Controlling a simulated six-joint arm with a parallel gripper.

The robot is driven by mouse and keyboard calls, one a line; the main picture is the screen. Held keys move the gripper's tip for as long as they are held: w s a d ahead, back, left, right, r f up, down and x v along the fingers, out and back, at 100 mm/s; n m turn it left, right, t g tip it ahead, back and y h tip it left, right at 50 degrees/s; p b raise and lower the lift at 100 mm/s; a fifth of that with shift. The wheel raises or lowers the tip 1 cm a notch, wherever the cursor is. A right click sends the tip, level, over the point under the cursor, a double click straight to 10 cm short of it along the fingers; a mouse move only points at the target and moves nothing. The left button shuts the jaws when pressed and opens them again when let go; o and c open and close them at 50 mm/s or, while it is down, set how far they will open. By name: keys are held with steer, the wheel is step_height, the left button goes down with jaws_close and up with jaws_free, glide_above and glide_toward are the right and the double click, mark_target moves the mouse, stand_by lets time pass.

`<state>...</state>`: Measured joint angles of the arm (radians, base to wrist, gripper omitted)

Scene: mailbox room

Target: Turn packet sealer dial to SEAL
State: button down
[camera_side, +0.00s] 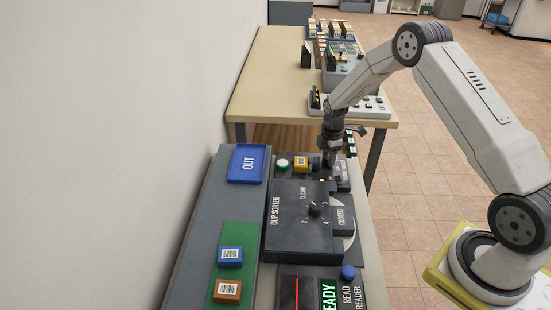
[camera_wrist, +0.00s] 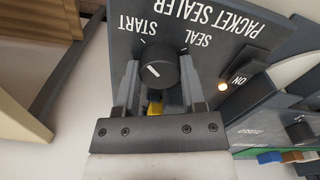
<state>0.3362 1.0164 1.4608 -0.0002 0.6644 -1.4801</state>
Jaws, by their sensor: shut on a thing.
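The packet sealer (camera_wrist: 235,55) shows upside down in the wrist view as a dark panel with white lettering. Its round black dial (camera_wrist: 157,66) has a short white mark on its face and sits below the START and SEAL labels. I cannot tell which label the mark points to. My gripper (camera_wrist: 160,63) is shut on the dial, one finger on each side. In the side view my gripper (camera_side: 330,155) reaches down at the far end of the near bench, and the dial is hidden there.
A small amber lamp glows beside the ON label (camera_wrist: 238,81). In the side view, the clip sorter (camera_side: 290,235) with its own knob stands nearer the camera. A blue OUT tray (camera_side: 234,176) lies further left.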

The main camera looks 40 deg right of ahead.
steer(key=m, duration=0.4)
steer(key=shift+m, duration=0.3)
steer(key=m, duration=0.4)
stand_by(0.3)
steer(key=shift+c, duration=0.9)
jaws_free()
steer(key=shift+r, duration=0.1)
steer(key=shift+r, duration=3.85)
